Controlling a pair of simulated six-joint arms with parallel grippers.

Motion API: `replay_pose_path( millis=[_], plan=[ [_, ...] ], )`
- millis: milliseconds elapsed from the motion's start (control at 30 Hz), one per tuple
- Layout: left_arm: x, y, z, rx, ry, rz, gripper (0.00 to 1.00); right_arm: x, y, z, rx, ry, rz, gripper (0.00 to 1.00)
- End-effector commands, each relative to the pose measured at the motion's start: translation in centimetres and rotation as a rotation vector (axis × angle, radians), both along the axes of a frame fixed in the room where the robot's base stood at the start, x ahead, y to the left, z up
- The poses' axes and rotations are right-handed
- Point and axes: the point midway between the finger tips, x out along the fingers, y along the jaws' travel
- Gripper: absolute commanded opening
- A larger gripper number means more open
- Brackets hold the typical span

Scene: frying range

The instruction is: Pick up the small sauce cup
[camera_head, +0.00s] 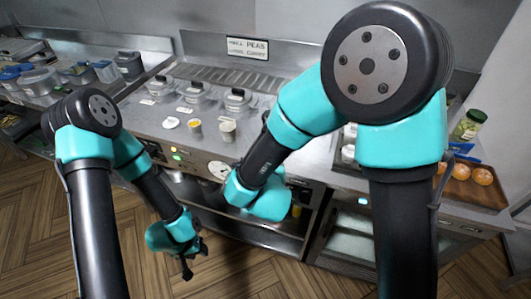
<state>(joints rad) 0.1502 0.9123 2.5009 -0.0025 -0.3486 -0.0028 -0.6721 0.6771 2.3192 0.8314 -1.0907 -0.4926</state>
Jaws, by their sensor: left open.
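Small cups stand on the steel counter (150,120) in front of the lidded containers. One small cup (195,128) has yellowish contents. A taller pale cup (227,131) stands to its right, and a flat white round item (171,123) lies to its left. I cannot tell which is the sauce cup. My left gripper (194,262) is open and empty, low in front of the counter, well below and apart from the cups. My right arm reaches down and left across the counter front. Its gripper (212,197) is dark and mostly hidden, so its jaws cannot be made out.
Several lidded containers (196,92) stand behind the cups, with a sign (247,48) on the back wall. A gauge (219,170) is on the counter front. A brown tray (490,193) with round orange items and a green-filled jar (468,125) are at right.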

Motion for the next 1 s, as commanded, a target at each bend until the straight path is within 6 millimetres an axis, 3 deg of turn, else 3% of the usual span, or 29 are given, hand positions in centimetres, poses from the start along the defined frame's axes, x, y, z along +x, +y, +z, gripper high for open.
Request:
replay_pose_path(
  millis=[267, 867, 1000],
  plan=[
    [0.00, 0.00, 0.00, 0.000, 0.000, 0.000, 0.43, -1.10, -0.01, 0.12, -0.001, -0.001, -0.001, 0.34],
    [0.00, 0.00, 0.00, 0.000, 0.000, 0.000, 0.43, -0.97, 0.04, 0.11, 0.000, -0.001, -0.001, 0.34],
    [0.00, 0.00, 0.00, 0.000, 0.000, 0.000, 0.43, -0.11, 0.32, 0.19, -0.001, -0.001, -0.011, 0.34]
  ],
)
